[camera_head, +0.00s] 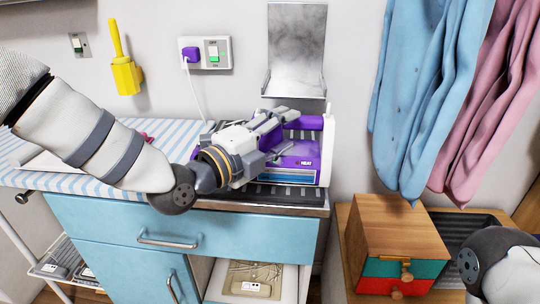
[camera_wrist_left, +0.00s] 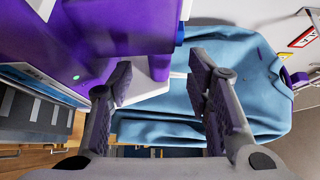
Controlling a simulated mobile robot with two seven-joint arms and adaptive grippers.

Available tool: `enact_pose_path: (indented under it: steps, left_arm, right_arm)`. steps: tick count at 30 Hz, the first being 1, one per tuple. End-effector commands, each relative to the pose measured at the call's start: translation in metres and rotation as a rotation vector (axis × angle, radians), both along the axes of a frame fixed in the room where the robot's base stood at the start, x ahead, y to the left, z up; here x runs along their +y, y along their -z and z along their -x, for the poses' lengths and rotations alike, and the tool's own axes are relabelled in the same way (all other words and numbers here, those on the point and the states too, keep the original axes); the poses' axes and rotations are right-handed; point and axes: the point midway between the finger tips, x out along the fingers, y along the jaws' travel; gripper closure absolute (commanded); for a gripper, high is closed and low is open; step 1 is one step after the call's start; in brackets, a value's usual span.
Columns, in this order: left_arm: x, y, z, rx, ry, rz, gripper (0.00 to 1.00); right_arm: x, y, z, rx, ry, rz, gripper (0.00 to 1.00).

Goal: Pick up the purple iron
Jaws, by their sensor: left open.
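The purple iron (camera_head: 297,157), purple and white with a blue strip and a "HEAT" label, stands on a dark striped rest at the right end of the counter. My left gripper (camera_head: 280,130) is in front of it and overlaps it in the head view, covering part of it. In the left wrist view the purple body of the iron (camera_wrist_left: 110,28) fills the upper left, near the left finger. The fingers of my left gripper (camera_wrist_left: 163,85) are apart, with the space between them showing blue cloth and a white edge. Contact with the iron cannot be told. My right gripper is out of view.
A metal plate holder (camera_head: 297,50) is on the wall behind the iron. Blue (camera_head: 425,90) and pink (camera_head: 490,110) cloths hang at right. A wooden drawer box (camera_head: 395,235) stands lower right. A white cord runs from the purple plug (camera_head: 191,54) down toward the counter.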

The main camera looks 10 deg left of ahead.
Motion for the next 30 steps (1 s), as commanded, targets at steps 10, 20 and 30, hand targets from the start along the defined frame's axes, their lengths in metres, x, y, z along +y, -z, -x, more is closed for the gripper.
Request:
enact_pose_path:
  steps: [10,20,30]
  left_arm:
    - [-0.029,0.002,-0.044,0.003,0.0,0.0,0.55]
    - [-0.029,0.0,-0.045,0.001,0.0,0.0,0.84]
    - [-0.029,-0.003,-0.045,-0.008,-0.001,0.003,1.0]
  right_arm:
    - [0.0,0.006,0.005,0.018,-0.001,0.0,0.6]
    - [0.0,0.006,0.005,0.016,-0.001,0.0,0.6]
    - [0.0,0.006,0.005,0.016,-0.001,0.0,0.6]
